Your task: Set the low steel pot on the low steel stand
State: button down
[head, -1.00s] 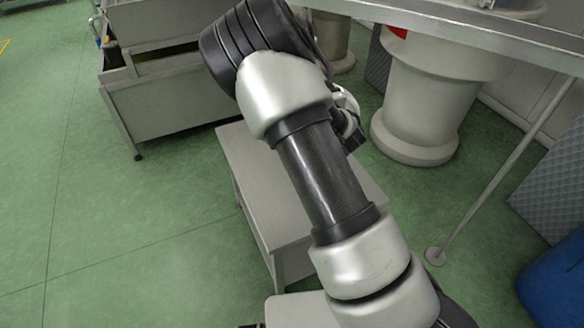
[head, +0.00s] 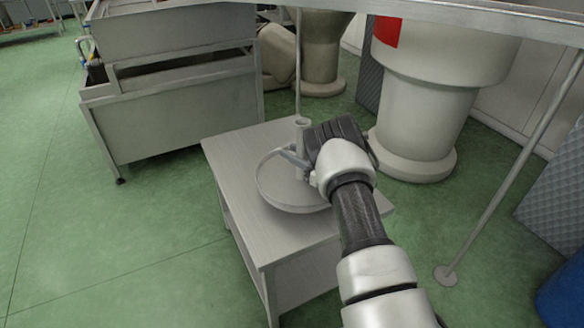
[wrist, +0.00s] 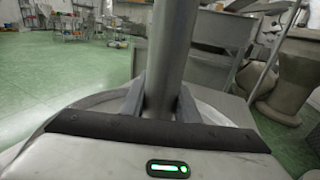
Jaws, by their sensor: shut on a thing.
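The low steel pot (head: 284,202) is a round, shallow grey dish with an upright post at its middle. It is over the top of the low steel stand (head: 234,152), a small grey table. I cannot tell whether it touches the top. My gripper (head: 303,166) comes in from the right and is shut on the post. In the wrist view, the fingers (wrist: 160,100) stand on both sides of the post (wrist: 172,48), and part of the dish's rim (wrist: 98,99) shows behind. My arm hides the dish's right side.
A large steel machine (head: 180,110) stands at the back left. A thick pale pedestal (head: 415,110) is behind the stand to the right. A thin pole (head: 500,195) and a blue object (head: 563,298) are at the right. The green floor at left is clear.

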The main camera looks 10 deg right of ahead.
aim_at(293, 172)
jog(key=shift+f+b, duration=0.45)
jog(key=shift+f, duration=1.6)
jog(key=shift+f, duration=0.1)
jog(key=c, duration=1.4)
grip_release()
jog(key=shift+f, duration=0.1)
jog(key=shift+o, duration=0.2)
jog(key=shift+r, duration=0.2)
jog(key=p+v, duration=0.2)
jog(key=v, duration=1)
jog(key=shift+f, duration=0.15)
